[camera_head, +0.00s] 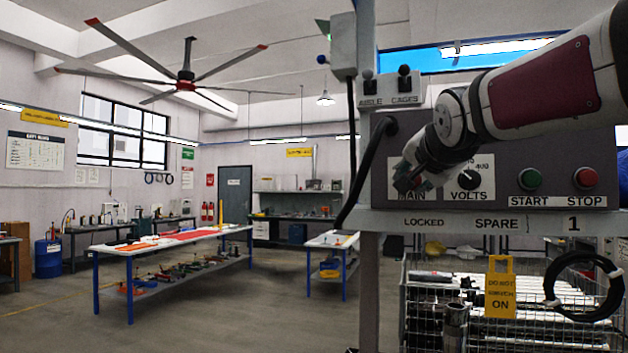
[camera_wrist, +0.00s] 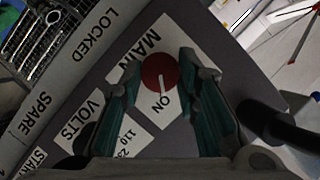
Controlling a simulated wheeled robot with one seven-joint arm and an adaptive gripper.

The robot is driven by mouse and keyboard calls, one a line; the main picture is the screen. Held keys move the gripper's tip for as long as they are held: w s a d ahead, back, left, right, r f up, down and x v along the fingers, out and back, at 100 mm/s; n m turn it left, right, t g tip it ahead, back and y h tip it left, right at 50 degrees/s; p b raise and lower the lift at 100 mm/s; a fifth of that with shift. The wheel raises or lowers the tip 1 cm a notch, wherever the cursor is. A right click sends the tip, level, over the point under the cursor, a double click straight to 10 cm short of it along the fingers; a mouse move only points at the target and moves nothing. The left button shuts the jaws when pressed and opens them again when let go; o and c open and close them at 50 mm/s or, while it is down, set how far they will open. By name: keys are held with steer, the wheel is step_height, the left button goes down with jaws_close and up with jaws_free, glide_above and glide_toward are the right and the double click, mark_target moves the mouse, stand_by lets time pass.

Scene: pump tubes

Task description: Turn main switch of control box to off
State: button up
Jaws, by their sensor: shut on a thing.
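The grey control box (camera_head: 545,160) stands on a shelf at the right in the head view. Its main switch is a round red knob (camera_wrist: 158,70) on a white plate marked MAIN and ON in the wrist view. The knob's white pointer line is directed toward the ON mark. My gripper (camera_wrist: 160,64) has its two teal fingers on either side of the knob and is shut on it. In the head view my gripper (camera_head: 405,179) covers the knob, just above the MAIN label.
The black VOLTS dial (camera_head: 468,179), green START button (camera_head: 530,179) and red STOP button (camera_head: 585,178) sit to the right. A thick black cable (camera_head: 367,165) runs beside the box.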

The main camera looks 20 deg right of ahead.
steer(key=shift+w+a+n+g+h+b, duration=0.1)
steer(key=shift+n+g+h+b, duration=0.75)
steer(key=shift+n, duration=0.95)
steer(key=shift+w+a+n+g+h+b, duration=0.15)
steer(key=shift+n+g+h+b, duration=0.75)
steer(key=shift+n, duration=0.9)
steer(key=shift+a+n+g+h+b, duration=0.1)
steer(key=shift+n+g+h+b, duration=0.45)
steer(key=shift+n+h+b, duration=0.95)
steer(key=shift+n+p, duration=0.3)
steer(key=shift+n, duration=0.2)
steer(key=o, duration=1.2)
steer(key=v, duration=1.2)
steer(key=shift+d+r, duration=0.1)
steer(key=shift+r, duration=0.05)
